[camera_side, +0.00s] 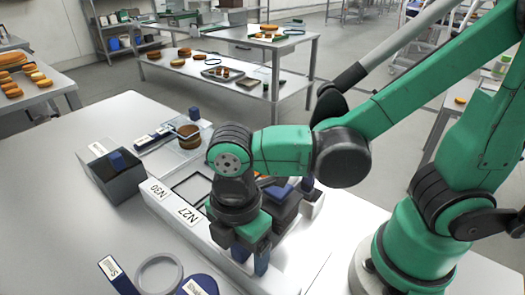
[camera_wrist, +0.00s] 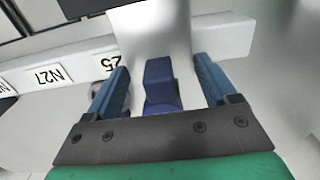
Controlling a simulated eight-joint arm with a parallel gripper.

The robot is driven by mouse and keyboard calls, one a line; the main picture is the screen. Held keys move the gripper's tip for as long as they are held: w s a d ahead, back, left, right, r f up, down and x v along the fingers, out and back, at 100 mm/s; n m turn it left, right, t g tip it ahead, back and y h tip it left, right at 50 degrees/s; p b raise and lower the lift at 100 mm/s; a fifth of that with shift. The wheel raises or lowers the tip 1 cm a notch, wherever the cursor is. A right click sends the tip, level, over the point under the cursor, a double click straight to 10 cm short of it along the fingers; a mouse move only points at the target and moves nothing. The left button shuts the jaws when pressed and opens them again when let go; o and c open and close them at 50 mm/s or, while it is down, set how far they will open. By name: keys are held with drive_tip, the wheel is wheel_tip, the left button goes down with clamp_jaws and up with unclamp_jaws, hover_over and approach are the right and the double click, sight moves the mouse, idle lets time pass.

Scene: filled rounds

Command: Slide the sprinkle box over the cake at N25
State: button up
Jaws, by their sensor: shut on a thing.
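My gripper (camera_side: 252,258) is low at the front of a white rack (camera_side: 170,207), near its right part. In the wrist view my gripper's two blue fingers (camera_wrist: 162,88) stand either side of a blue block (camera_wrist: 161,82), which looks like a handle of the sprinkle box. A smooth pale grey surface rises behind the block. The visible gap makes the exact contact unclear. No cake shows at N25; my arm hides that part in the side view.
The N27 label (camera_wrist: 48,76) is left of N25. Dark units (camera_side: 288,207) with blue parts stand on the rack's right. A dark box (camera_side: 117,178) with a blue block and a brown round (camera_side: 189,138) are behind left. A grey ring (camera_side: 160,273) lies in front.

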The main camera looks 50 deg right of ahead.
drive_tip(key=shift+w, duration=2)
drive_tip(key=o, duration=0.8)
wheel_tip(320, 180, up, 7)
